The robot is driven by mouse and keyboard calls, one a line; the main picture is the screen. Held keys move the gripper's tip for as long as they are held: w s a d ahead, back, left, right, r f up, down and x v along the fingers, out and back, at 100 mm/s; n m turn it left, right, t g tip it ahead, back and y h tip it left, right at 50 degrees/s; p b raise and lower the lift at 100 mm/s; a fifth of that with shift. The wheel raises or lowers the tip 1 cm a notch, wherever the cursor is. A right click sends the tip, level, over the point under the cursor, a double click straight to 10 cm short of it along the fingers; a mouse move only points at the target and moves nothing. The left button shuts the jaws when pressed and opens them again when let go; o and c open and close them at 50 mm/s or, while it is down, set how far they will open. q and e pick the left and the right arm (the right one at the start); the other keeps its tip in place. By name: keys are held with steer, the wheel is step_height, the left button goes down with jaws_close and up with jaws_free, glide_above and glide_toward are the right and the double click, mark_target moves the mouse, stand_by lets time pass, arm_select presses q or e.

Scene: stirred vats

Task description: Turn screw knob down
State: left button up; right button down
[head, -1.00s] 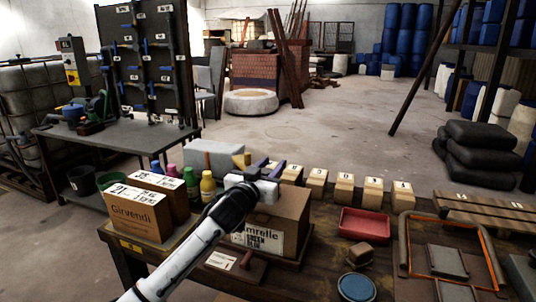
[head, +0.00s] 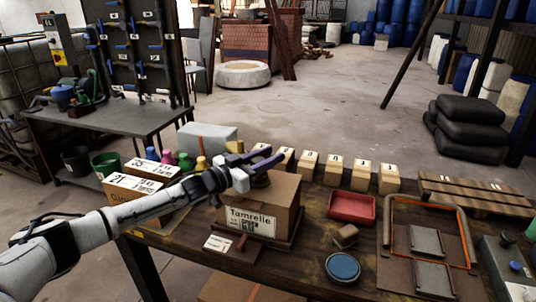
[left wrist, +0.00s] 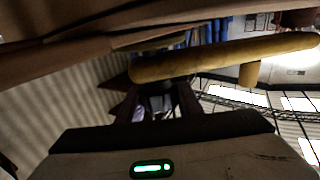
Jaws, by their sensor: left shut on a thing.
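My left gripper (head: 267,157) reaches in from the left, above the cardboard box labelled Tumrelle (head: 277,215). In the left wrist view, the fingers (left wrist: 155,98) point at a yellow bar (left wrist: 225,59) with a short stub, lying across the view just past the fingertips. I cannot tell whether they touch it. My right gripper is not in view.
A red tray (head: 353,208), a blue round lid (head: 342,267) and a framed panel (head: 428,243) lie to the right. Numbered wooden blocks (head: 334,172) line the table's back edge. Another carton (head: 139,190) and small coloured bottles (head: 185,163) stand left.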

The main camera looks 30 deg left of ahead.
arm_select(q)
steer(key=shift+f, duration=0.1)
stand_by(0.3)
steer(key=o, duration=1)
steer(key=shift+o, duration=0.2)
steer(key=shift+s, duration=0.1)
steer(key=shift+s+a+f, duration=0.1)
steer(key=shift+s+a, duration=0.05)
steer(key=shift+s, duration=0.15)
steer(key=shift+v, duration=4.75)
